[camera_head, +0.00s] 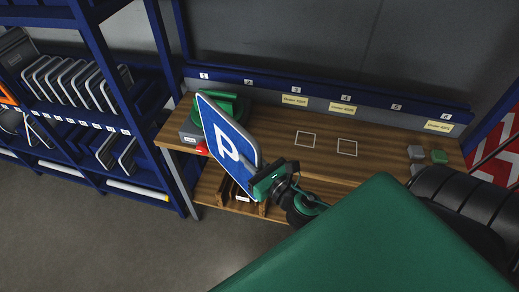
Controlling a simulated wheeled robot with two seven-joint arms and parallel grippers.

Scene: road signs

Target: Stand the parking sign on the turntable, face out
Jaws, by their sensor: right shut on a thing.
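The parking sign (228,148) is a blue plate with a white P and a white border. It is tilted, held in the air in front of the bench's left part. My right gripper (266,181) is shut on the sign's lower right edge. My left gripper is not in view.
The wooden bench (380,150) has two white square outlines and is mostly clear in the middle. Small grey and green blocks (439,157) lie at its right. A blue rack (100,60) with several plates stands left. A wooden crate (240,203) sits on the lower shelf.

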